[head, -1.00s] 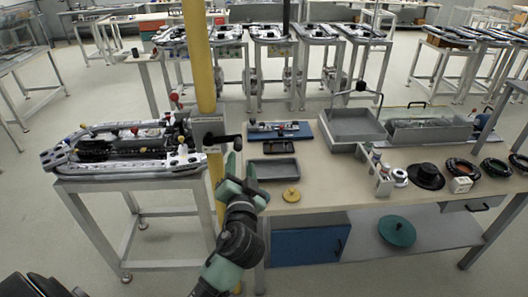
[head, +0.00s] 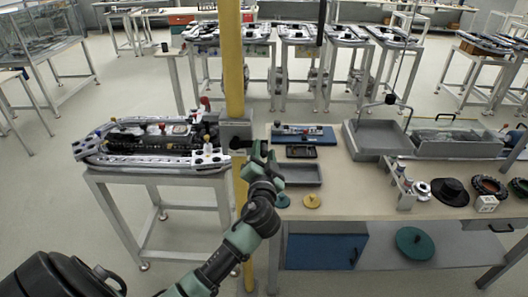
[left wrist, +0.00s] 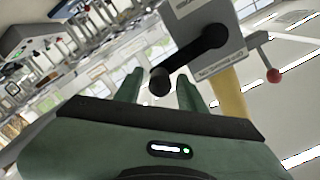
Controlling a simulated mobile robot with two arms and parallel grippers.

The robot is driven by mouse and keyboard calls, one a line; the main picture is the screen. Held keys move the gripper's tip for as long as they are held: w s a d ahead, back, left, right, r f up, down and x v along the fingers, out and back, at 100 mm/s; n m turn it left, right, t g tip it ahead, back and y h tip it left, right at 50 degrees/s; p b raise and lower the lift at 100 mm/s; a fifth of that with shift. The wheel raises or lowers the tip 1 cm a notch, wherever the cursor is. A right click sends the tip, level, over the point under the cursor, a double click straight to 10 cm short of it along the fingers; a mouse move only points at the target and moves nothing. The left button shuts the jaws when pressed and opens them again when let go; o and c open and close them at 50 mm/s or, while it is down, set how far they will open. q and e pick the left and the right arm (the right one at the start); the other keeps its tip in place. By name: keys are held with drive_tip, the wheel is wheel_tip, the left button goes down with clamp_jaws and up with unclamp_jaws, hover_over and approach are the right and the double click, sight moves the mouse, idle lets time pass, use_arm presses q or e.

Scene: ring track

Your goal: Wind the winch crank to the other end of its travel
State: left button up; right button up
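The winch is a grey box (head: 232,131) on a yellow post (head: 233,60), between a side table and the workbench. Its black crank (head: 241,143) points to the right in the head view. In the left wrist view the crank arm (left wrist: 198,50) runs down-left from the box (left wrist: 205,22) to a round black knob (left wrist: 160,82). My left gripper (head: 258,152) is at crank height, just right of the box. Its green fingers (left wrist: 159,92) are open, with the knob appearing between them; contact cannot be told. My right gripper is out of view.
A red-knobbed lever (left wrist: 273,75) sticks out beside the box. A side table (head: 150,172) with a metal assembly stands left of the post.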

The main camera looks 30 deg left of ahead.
use_arm(q)
drive_tip(key=shift+d, duration=0.1)
clamp_jaws()
idle(1.1)
